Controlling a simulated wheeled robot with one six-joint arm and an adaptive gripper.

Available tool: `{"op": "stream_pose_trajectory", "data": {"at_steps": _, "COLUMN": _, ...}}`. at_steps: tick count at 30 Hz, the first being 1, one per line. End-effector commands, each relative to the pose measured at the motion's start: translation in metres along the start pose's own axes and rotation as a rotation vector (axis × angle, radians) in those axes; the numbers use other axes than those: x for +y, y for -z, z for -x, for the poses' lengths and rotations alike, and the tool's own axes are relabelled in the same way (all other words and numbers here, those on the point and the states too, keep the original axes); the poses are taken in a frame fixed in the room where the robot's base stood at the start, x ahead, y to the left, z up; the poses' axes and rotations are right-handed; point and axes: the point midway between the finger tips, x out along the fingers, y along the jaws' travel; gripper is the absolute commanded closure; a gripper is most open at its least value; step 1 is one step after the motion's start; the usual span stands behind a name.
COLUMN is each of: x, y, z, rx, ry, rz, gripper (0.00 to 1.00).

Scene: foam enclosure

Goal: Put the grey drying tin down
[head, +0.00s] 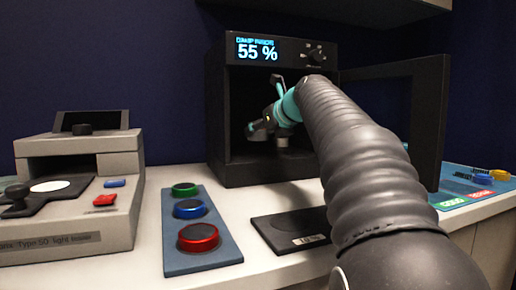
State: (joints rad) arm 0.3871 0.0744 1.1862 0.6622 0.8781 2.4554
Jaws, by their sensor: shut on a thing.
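My gripper (264,129) is inside the open dark cabinet (216,120), which has a lit display reading 55 %. Its fingers are small and dark, and my arm covers part of the view. A small grey shape (283,139) shows beneath the teal wrist, at the gripper; it appears to be the grey drying tin, in the gripper's hold. Its outline is too small and dark to tell whether it touches the cabinet floor.
The cabinet door (430,120) stands open to the right. A blue tray (176,262) with green, blue and red ringed round pieces lies in front at left. A flat black plate (275,233) lies before the cabinet. A grey instrument (70,232) stands at far left. A blue mat (452,186) with small items lies right.

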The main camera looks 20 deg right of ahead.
Motion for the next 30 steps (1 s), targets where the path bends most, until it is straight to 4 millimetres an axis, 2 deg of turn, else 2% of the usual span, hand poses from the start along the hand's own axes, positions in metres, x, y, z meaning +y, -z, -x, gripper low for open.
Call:
{"op": "stream_pose_trajectory", "data": {"at_steps": 5, "x": -0.001, "y": 0.006, "z": -0.007, "rx": -0.001, "ry": -0.001, "rz": 0.001, "gripper": 0.76}}
{"op": "stream_pose_trajectory", "data": {"at_steps": 12, "x": -0.001, "y": 0.036, "z": -0.019, "rx": 0.001, "ry": -0.001, "rz": 0.001, "gripper": 0.76}}
{"op": "stream_pose_trajectory", "data": {"at_steps": 25, "x": 0.000, "y": 0.041, "z": -0.021, "rx": -0.001, "ry": -0.001, "rz": 0.000, "gripper": 0.76}}
{"op": "stream_pose_trajectory", "data": {"at_steps": 26, "x": 0.000, "y": 0.041, "z": -0.021, "rx": -0.001, "ry": -0.001, "rz": 0.000, "gripper": 0.39}}
{"op": "stream_pose_trajectory", "data": {"at_steps": 28, "x": 0.000, "y": 0.040, "z": -0.021, "rx": -0.001, "ry": -0.001, "rz": 0.001, "gripper": 0.21}}
{"op": "stream_pose_trajectory", "data": {"at_steps": 29, "x": -0.001, "y": 0.040, "z": -0.021, "rx": -0.001, "ry": -0.001, "rz": 0.001, "gripper": 0.16}}
{"op": "stream_pose_trajectory", "data": {"at_steps": 30, "x": -0.001, "y": 0.040, "z": -0.021, "rx": -0.001, "ry": -0.001, "rz": 0.001, "gripper": 0.16}}
